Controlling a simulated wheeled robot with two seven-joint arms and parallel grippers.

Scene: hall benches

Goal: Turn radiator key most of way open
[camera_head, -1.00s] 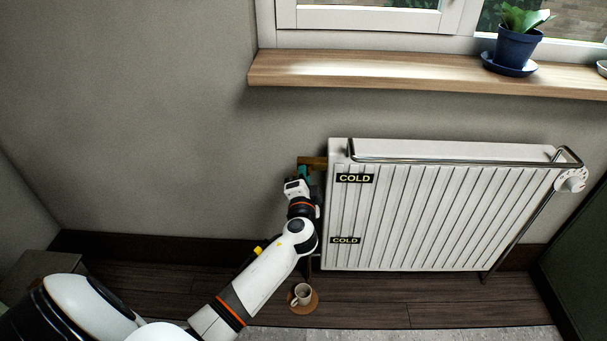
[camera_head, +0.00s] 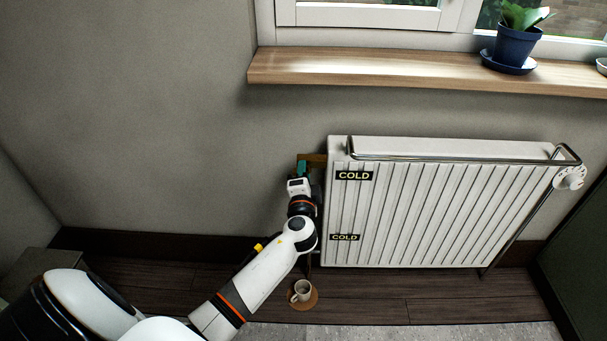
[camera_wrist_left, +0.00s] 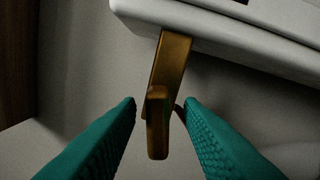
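The white radiator (camera_head: 440,205) stands against the wall, with two "COLD" labels on its left part. The brass radiator key (camera_wrist_left: 158,125) sticks out from the radiator's side. In the head view only a bit of brass (camera_head: 316,160) shows at the upper left of the radiator, the rest hidden behind my gripper. My left gripper (camera_wrist_left: 160,104) has its teal fingers apart, one on each side of the key, with visible gaps. In the head view the left gripper (camera_head: 303,168) is at the radiator's upper left edge. My right gripper is not in view.
A mug (camera_head: 301,290) stands on a round coaster on the floor below my arm. A metal rail (camera_head: 450,160) runs along the radiator top, with a white knob (camera_head: 570,178) at right. Above is a wooden sill (camera_head: 400,75) with a potted plant (camera_head: 517,42).

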